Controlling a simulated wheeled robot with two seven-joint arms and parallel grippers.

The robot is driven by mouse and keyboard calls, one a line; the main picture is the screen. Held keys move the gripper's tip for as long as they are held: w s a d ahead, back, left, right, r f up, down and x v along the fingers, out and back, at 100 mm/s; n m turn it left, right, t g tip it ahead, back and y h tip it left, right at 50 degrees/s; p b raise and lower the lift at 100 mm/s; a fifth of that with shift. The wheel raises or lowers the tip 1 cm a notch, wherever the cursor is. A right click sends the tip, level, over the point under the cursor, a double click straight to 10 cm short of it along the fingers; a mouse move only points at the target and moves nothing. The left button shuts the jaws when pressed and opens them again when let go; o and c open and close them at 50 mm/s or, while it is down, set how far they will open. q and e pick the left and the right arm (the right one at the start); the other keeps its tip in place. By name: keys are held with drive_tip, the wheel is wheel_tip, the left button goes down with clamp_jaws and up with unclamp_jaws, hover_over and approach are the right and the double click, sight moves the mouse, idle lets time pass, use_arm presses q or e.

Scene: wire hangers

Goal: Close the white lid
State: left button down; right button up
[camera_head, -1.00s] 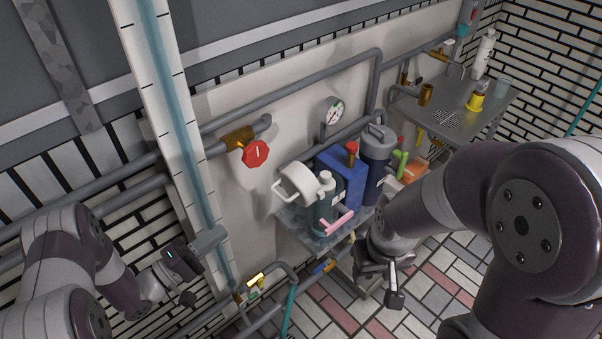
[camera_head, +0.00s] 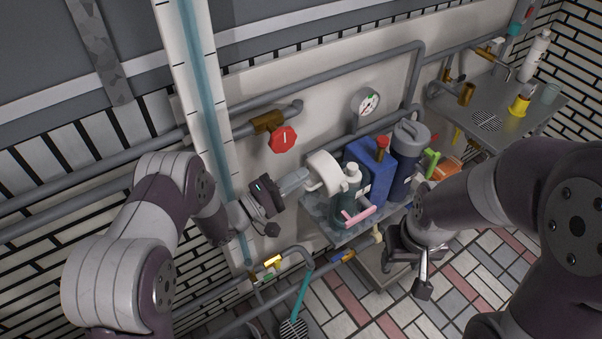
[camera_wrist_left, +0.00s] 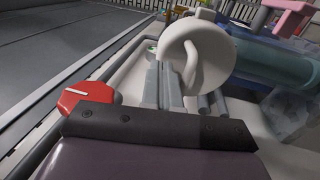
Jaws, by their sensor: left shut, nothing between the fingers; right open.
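The white lid (camera_head: 324,170) is round, with a loop handle, and stands tilted up at the left end of the grey shelf, beside the bottles. It also shows in the left wrist view (camera_wrist_left: 198,45), its handle facing my fingers. What it is hinged to is hidden. My left gripper (camera_head: 304,180) is shut and empty, its fingertips close to the left side of the lid by the handle. The wrist view shows the fingers (camera_wrist_left: 168,80) pointing at the lid; I cannot tell whether they touch. My right gripper (camera_head: 408,268) is open and empty, low in front of the shelf.
A teal bottle with a pink handle (camera_head: 358,216), a blue canister (camera_head: 372,168) and a dark cylinder (camera_head: 408,155) crowd the shelf (camera_head: 318,208) right of the lid. A red valve knob (camera_head: 283,139) and pipes are on the wall above. A gauge (camera_head: 367,101) hangs behind.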

sight(311, 164)
use_arm(q)
drive_tip(key=shift+w+d+r, duration=0.1)
drive_tip(key=shift+w+d, duration=0.2)
drive_tip(key=shift+d, duration=0.15)
drive_tip(key=shift+r+p, duration=0.2)
drive_tip(key=shift+p, duration=0.1)
drive_tip(key=d+r+p, duration=0.1)
drive_tip(key=p, duration=0.1)
drive_tip(key=w+r+g+y+p, duration=0.1)
drive_tip(key=shift+d+p, duration=0.4)
drive_tip(key=shift+w+d, duration=0.25)
drive_tip(key=shift+d, duration=0.05)
drive_tip(key=shift+s+a, duration=0.1)
